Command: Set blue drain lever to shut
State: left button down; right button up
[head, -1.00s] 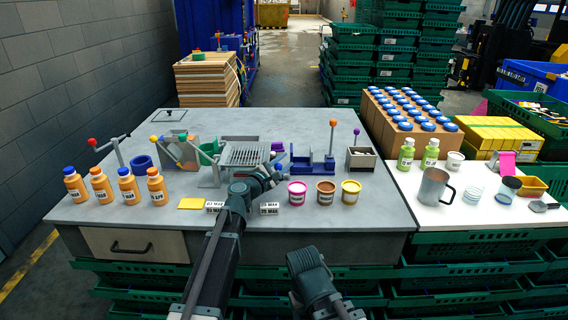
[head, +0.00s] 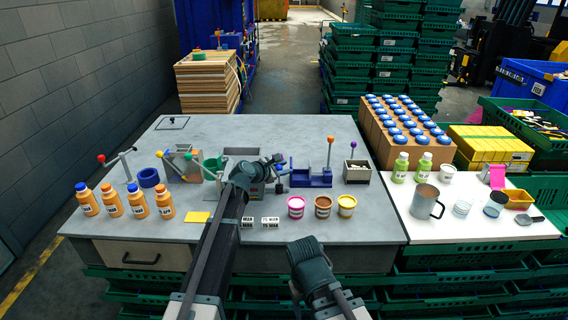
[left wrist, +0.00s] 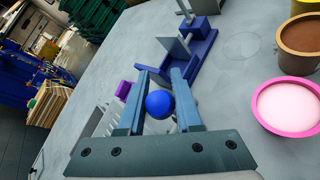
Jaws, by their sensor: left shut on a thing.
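The round blue knob (left wrist: 159,104) of the drain lever sits between the two fingers of my left gripper (left wrist: 161,80) in the left wrist view. The fingers are shut on it. In the head view my left gripper (head: 272,172) is over the middle of the grey table, in front of the drain fixture (head: 240,153), and hides much of it. The lever's shaft and its exact angle are hidden. A purple knob (left wrist: 123,89) stands beside the left finger. My right gripper (head: 308,256) hangs in front of the table edge; its fingertips are not visible.
Pink, brown and yellow tubs (head: 323,207) stand right of my left arm. Orange bottles (head: 112,202) stand at the left.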

pick_arm(q)
jog(key=shift+w+r, duration=0.1)
jog(key=shift+w, duration=0.4)
pick_arm(e)
jog(key=shift+r, duration=0.25)
pick_arm(q)
jog(key=shift+w, duration=0.1)
jog(key=c, duration=0.6)
grip_release()
jog(key=shift+w, duration=0.1)
jog(key=shift+p+v, duration=2.75)
jog(key=shift+v, duration=4.2)
pick_arm(e)
jog(key=shift+r, duration=2.75)
